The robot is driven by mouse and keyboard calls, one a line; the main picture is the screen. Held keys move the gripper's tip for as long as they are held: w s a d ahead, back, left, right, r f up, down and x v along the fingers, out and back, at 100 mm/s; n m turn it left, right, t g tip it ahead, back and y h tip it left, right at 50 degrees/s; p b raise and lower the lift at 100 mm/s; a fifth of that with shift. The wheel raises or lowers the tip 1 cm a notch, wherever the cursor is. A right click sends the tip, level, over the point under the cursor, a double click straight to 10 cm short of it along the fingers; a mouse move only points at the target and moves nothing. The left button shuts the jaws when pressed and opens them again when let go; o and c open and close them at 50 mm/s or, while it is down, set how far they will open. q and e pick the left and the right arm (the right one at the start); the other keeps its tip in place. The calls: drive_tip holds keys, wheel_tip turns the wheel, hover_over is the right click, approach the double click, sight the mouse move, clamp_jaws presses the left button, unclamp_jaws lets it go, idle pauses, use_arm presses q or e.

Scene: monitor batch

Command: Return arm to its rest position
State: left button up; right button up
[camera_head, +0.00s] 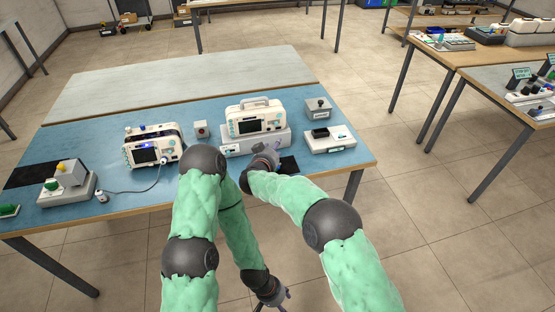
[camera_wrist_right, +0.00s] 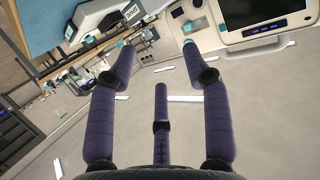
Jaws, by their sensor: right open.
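My right arm reaches to the near edge of the blue table (camera_head: 222,178) in the head view. Its gripper (camera_head: 262,160) is just in front of the middle monitor's grey base (camera_head: 255,142) and partly hidden by the arm. In the right wrist view my right gripper (camera_wrist_right: 159,62) has its three purple fingers spread, with nothing between them. My left arm bends at the table's front, and its gripper (camera_head: 276,297) hangs low near the picture's bottom edge, clear of the table. Its fingers are too small and partly cut off to judge.
A white monitor (camera_head: 154,147) with a cabled probe (camera_head: 102,196) stands left; another monitor (camera_head: 257,119) stands on the base. A switch box (camera_head: 318,108) and flat device (camera_head: 329,140) are at right. A grey device (camera_head: 68,180) is far left. Floor is open right of the table.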

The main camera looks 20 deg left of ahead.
idle(0.3)
drive_tip(key=shift+g, duration=0.5)
drive_tip(key=d+f, duration=0.1)
drive_tip(key=d, duration=0.1)
drive_tip(key=d+f, duration=0.1)
drive_tip(key=f, duration=0.1)
drive_tip(key=w+d+f, duration=0.1)
drive_tip(key=d+f, duration=0.1)
drive_tip(key=shift+d+f, duration=0.15)
drive_tip(key=shift+d, duration=0.2)
drive_tip(key=shift+g, duration=0.8)
drive_tip(key=d+f, duration=0.5)
drive_tip(key=s+d+f, duration=0.1)
drive_tip(key=d+f, duration=0.1)
drive_tip(key=shift+d+f, duration=0.15)
drive_tip(key=shift+d, duration=0.2)
drive_tip(key=s+d+f+m+g+y, duration=0.15)
drive_tip(key=s+d+f+g, duration=0.55)
drive_tip(key=s+d+f, duration=1.1)
drive_tip(key=s+d+m+g, duration=0.1)
drive_tip(key=s+d+g, duration=0.1)
drive_tip(key=s, duration=0.9)
drive_tip(key=s+d+r+m+g+y, duration=0.1)
drive_tip(key=s+d+g, duration=0.1)
drive_tip(key=s, duration=0.9)
drive_tip(key=shift+d+r, duration=0.25)
drive_tip(key=shift+d, duration=0.35)
